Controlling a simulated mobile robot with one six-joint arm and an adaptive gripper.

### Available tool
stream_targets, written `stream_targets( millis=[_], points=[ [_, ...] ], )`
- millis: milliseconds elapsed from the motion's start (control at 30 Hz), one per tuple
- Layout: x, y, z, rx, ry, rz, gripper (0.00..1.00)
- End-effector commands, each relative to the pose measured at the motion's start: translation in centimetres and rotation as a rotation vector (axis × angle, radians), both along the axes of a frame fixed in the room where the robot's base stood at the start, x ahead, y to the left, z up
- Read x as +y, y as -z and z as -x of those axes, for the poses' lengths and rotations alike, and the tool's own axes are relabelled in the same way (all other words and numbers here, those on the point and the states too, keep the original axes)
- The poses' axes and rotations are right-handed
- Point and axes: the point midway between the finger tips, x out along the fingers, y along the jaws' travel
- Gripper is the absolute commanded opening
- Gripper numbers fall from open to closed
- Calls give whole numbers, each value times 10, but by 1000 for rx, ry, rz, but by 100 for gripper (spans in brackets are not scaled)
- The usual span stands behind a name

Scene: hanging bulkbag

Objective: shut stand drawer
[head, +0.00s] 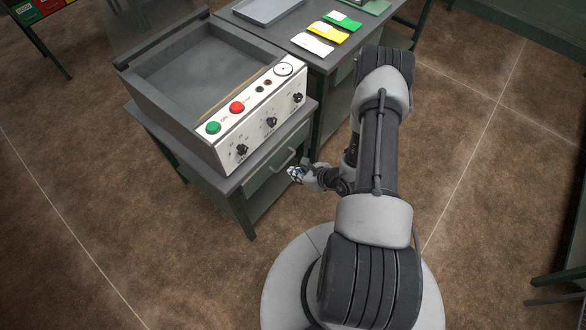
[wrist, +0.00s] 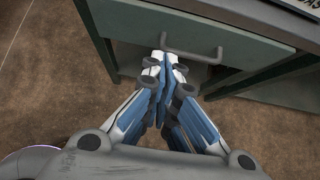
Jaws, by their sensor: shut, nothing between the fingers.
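The stand (head: 228,186) is a dark table carrying a grey machine. Its drawer (head: 268,178) is a green-grey front with a bar handle (head: 284,160), just under the machine's control panel. In the wrist view the drawer front (wrist: 135,28) spans the top, and its handle (wrist: 192,52) is right ahead of the fingertips. My gripper (head: 294,173) is shut and empty, close in front of the drawer. In the wrist view my gripper (wrist: 165,62) points at the handle's left part and hides some of the front's lower edge. I cannot tell whether it touches.
The machine's panel (head: 252,115) has knobs and buttons above the drawer. A second table (head: 318,58) with coloured cards (head: 332,31) and a tray (head: 268,10) stands behind to the right. An open shelf lies below the drawer. The floor (head: 90,230) at left is clear.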

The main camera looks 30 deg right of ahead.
Motion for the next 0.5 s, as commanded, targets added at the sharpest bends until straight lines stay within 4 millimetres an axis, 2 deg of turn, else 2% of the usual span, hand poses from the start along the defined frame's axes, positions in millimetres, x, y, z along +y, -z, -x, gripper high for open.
stream_targets(
  millis=[100, 367, 500],
  points=[
    [8, 21, -17, 0, -6, 1, 0],
    [22, 58, -55, -1, -5, 0, 0],
    [29, 55, -76, -2, -4, 1, 0]
  ],
)
